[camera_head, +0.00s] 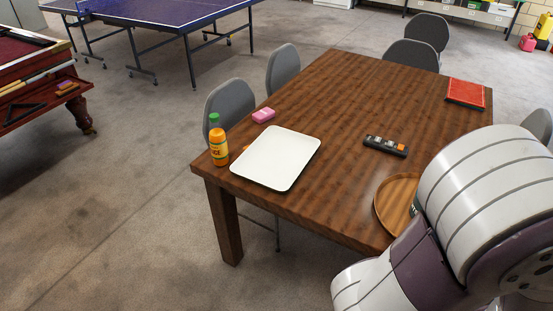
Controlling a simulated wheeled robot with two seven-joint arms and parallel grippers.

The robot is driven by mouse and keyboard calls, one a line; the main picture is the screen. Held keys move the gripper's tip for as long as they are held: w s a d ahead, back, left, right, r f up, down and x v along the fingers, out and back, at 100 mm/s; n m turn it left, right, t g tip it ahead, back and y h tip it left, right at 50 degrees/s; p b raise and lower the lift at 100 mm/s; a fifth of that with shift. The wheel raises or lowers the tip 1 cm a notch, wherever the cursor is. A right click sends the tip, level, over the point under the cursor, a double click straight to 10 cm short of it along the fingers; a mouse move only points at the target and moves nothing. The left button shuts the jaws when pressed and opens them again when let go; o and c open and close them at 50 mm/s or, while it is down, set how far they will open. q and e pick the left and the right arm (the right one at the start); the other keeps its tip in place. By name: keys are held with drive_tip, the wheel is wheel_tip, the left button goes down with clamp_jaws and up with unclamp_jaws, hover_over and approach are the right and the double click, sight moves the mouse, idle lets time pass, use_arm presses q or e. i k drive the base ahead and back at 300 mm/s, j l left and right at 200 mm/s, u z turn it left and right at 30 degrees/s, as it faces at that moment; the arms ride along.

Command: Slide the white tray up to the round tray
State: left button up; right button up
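The white tray (276,158) is a flat rectangle with rounded corners and a thin dark edge. It lies near the left front corner of the brown wooden table (330,105). The round tray (391,203) is light brown wood with a raised rim. It lies at the table's right front, partly hidden by my arm. A clear stretch of tabletop separates the two trays. Something small and dark shows on the round tray beside my arm, too covered to tell. My arm fills the lower right; its gripper is out of view. My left gripper is not in view.
A black remote-like object (385,146) lies behind the round tray. A red book (466,93) lies far right. Grey chairs surround the table.

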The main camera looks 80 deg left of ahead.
sight(274, 161)
drive_tip(key=u, duration=2.95)
drive_tip(key=i+j+z, duration=0.45)
drive_tip(key=j, duration=0.2)
drive_tip(key=i+j+z, duration=0.45)
drive_tip(key=j, duration=0.4)
drive_tip(key=i+j+z, duration=0.25)
drive_tip(key=j+z, duration=0.2)
drive_tip(key=j, duration=0.45)
drive_tip(key=i+j+z, duration=0.1)
drive_tip(key=j+z, duration=0.35)
drive_tip(key=j, duration=0.55)
drive_tip(key=j+z, duration=0.45)
drive_tip(key=j, duration=0.55)
drive_tip(key=k, duration=0.05)
